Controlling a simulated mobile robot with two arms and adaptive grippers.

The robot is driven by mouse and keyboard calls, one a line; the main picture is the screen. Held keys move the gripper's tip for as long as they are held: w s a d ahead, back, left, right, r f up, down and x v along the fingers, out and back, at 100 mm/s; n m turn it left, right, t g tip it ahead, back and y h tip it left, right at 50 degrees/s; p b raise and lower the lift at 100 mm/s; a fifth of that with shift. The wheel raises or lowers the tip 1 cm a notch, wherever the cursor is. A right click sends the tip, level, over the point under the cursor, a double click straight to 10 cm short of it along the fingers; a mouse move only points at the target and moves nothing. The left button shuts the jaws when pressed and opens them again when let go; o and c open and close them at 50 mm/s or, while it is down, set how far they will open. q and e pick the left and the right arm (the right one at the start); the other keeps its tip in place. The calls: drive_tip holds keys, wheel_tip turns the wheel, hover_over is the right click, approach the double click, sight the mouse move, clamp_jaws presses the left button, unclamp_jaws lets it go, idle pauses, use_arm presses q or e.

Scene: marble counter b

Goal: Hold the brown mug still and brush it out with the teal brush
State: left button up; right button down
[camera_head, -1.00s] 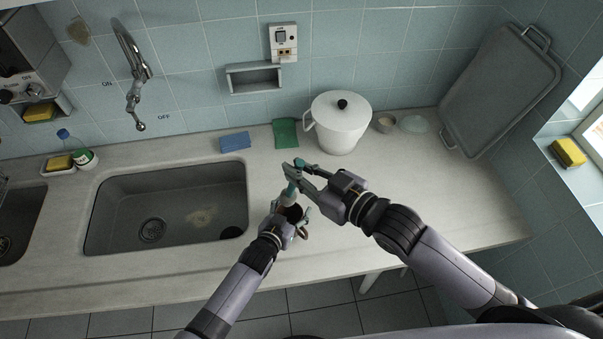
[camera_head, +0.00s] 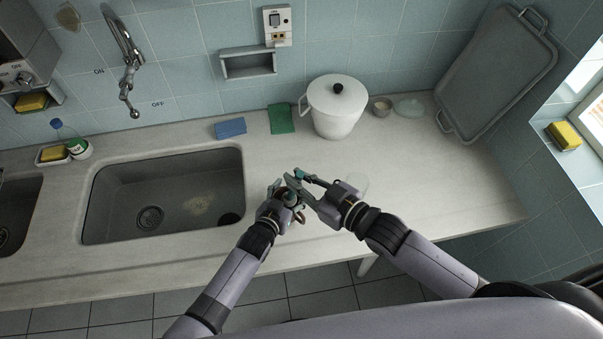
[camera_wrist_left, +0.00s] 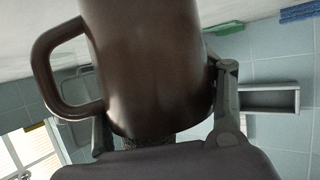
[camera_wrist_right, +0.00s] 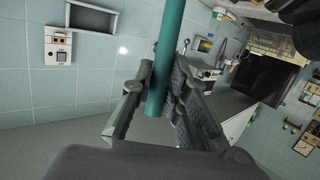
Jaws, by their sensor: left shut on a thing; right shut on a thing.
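The brown mug (camera_wrist_left: 150,60) fills the left wrist view, its loop handle at the left. My left gripper (camera_head: 278,200) is shut around its body, one finger on each side, and holds it near the counter's front edge. In the head view only the handle (camera_head: 300,216) and a little of the mug show. My right gripper (camera_head: 304,184) is just above the mug, shut on the teal brush's handle (camera_wrist_right: 168,60). The brush points down at the mug.
The grey sink (camera_head: 165,205) lies left of my grippers. A white lidded pot (camera_head: 335,108), green cloth (camera_head: 281,119) and blue sponge (camera_head: 230,128) stand behind. A grey tray (camera_head: 497,72) leans at the right. The counter (camera_head: 440,190) at right is mostly clear.

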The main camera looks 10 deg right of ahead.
drive_tip(key=shift+w+a+f, duration=0.1)
drive_tip(key=shift+w+f, duration=0.05)
drive_tip(key=shift+f, duration=0.6)
drive_tip(key=shift+w+a+f, duration=0.1)
drive_tip(key=shift+w+f, duration=0.1)
drive_tip(key=shift+f, duration=0.6)
drive_tip(key=shift+w+a+f, duration=0.1)
drive_tip(key=shift+w+f, duration=0.05)
drive_tip(key=shift+f, duration=0.6)
drive_tip(key=shift+f, duration=0.65)
drive_tip(key=shift+d, duration=0.1)
drive_tip(key=shift+w+d, duration=0.35)
drive_tip(key=shift+w, duration=0.1)
drive_tip(key=shift+a, duration=0.1)
